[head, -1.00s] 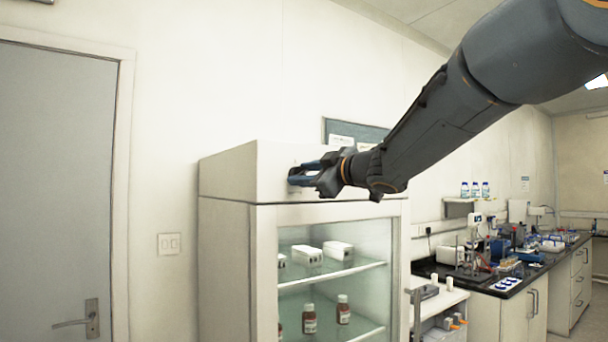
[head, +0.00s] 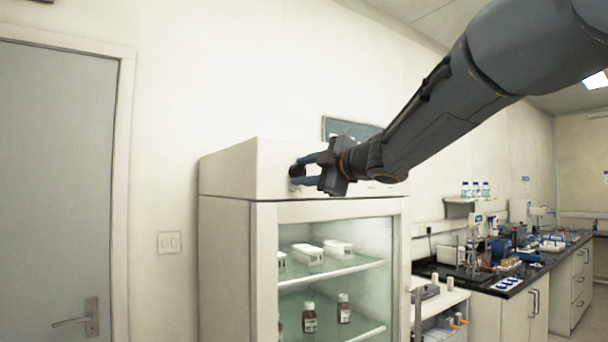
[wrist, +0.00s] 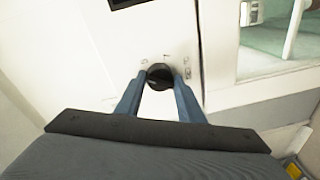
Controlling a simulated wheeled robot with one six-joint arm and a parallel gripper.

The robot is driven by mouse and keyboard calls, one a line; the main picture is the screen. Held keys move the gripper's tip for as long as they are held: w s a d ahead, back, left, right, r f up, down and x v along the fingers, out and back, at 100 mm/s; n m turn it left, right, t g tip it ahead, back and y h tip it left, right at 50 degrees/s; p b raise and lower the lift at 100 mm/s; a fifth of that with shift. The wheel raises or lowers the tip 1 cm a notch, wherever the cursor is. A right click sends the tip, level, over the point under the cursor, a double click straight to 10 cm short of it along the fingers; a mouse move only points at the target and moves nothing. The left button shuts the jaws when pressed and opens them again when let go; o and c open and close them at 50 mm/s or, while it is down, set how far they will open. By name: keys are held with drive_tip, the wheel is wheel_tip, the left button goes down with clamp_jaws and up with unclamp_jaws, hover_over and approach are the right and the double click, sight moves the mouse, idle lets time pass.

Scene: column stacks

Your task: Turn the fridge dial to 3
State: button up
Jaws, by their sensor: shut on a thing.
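The fridge (head: 228,178) is a white cabinet with a glass-fronted lower part. Its dial is a round black knob (wrist: 159,74) on the white upper panel (wrist: 100,60), with small dark marks around it that are too small to read. My gripper (head: 297,175) reaches the panel from the right in the head view. In the wrist view my gripper (wrist: 160,82) has its two blue fingers on either side of the knob, shut on it. In the head view the knob (head: 295,171) shows dark between the fingertips. Which mark the knob points to cannot be told.
Behind the glass, shelves hold white boxes (head: 308,253) and brown bottles (head: 309,318). A dark display (wrist: 122,3) sits on the panel near the knob. A grey door (head: 55,190) is at the left; a bench with lab equipment (head: 510,265) is at the right.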

drive_tip(key=n+b, duration=0.2)
drive_tip(key=n, duration=0.4)
drive_tip(key=shift+r+h, duration=0.15)
drive_tip(key=shift+h, duration=0.15)
idle(0.4)
drive_tip(key=o, duration=1)
drive_tip(key=shift+s, duration=0.1)
drive_tip(key=shift+o, duration=0.2)
drive_tip(key=b+v, duration=0.1)
drive_tip(key=v, duration=0.6)
drive_tip(key=shift+s+d, duration=0.2)
drive_tip(key=shift+s, duration=0.15)
